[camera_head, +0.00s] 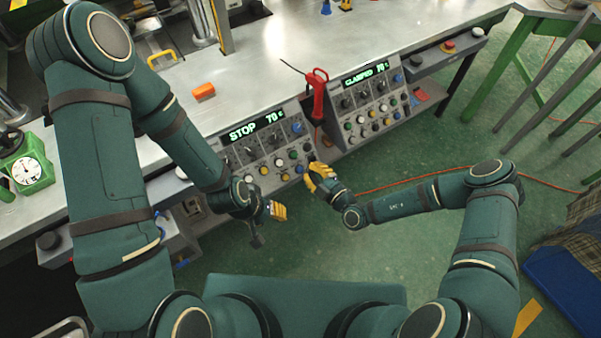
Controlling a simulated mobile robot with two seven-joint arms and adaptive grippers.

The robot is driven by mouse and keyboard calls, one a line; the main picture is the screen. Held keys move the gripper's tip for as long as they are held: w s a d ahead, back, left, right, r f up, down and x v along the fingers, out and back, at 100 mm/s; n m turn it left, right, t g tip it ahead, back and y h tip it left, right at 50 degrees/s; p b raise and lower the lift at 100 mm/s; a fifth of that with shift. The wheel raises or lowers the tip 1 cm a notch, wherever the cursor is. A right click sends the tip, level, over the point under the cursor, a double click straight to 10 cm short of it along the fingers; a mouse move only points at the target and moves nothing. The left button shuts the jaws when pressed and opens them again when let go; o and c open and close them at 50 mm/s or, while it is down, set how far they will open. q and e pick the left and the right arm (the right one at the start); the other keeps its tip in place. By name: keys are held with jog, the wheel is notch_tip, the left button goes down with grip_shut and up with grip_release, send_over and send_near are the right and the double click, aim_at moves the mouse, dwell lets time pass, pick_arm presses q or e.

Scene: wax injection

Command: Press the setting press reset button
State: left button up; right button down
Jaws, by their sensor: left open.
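Two grey control panels stand at the front of the bench. The left panel (236,150) has a green display reading "STOP 70" and rows of knobs and coloured buttons. The right panel (345,87) reads "CLAMPED 70" and has similar buttons. I cannot read any label marking the reset button. My left gripper (270,226) is open and empty, below and in front of the left panel, apart from its buttons.
A red-handled tool (317,92) sits between the panels. An orange block (203,91) lies on the metal bench (270,55). A box with a red button (448,46) is at the right. An orange cable (400,182) crosses the open green floor.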

aim_at(303, 167)
pick_arm(q)
jog(key=shift+s+d+f+b, duration=0.1)
jog(key=shift+s+f+b, duration=0.2)
jog(key=shift+f+b, duration=0.5)
jog(key=shift+s+f+b, duration=0.3)
jog(key=shift+f+b, duration=0.3)
jog(key=shift+f, duration=0.3)
pick_arm(e)
jog(key=shift+w+a+f, duration=0.55)
jog(key=shift+w+f, duration=0.2)
jog(key=shift+f, duration=0.05)
jog(key=shift+w+a+f, duration=0.55)
jog(key=shift+w+f, duration=0.2)
pick_arm(q)
jog(key=shift+f, duration=0.15)
pick_arm(e)
jog(key=shift+w+a+f, duration=0.1)
jog(key=shift+f, duration=0.05)
pick_arm(q)
jog(key=shift+f, duration=0.1)
pick_arm(e)
jog(key=shift+w+a+f, duration=0.1)
jog(key=shift+w+f, duration=0.05)
jog(key=shift+w, duration=0.05)
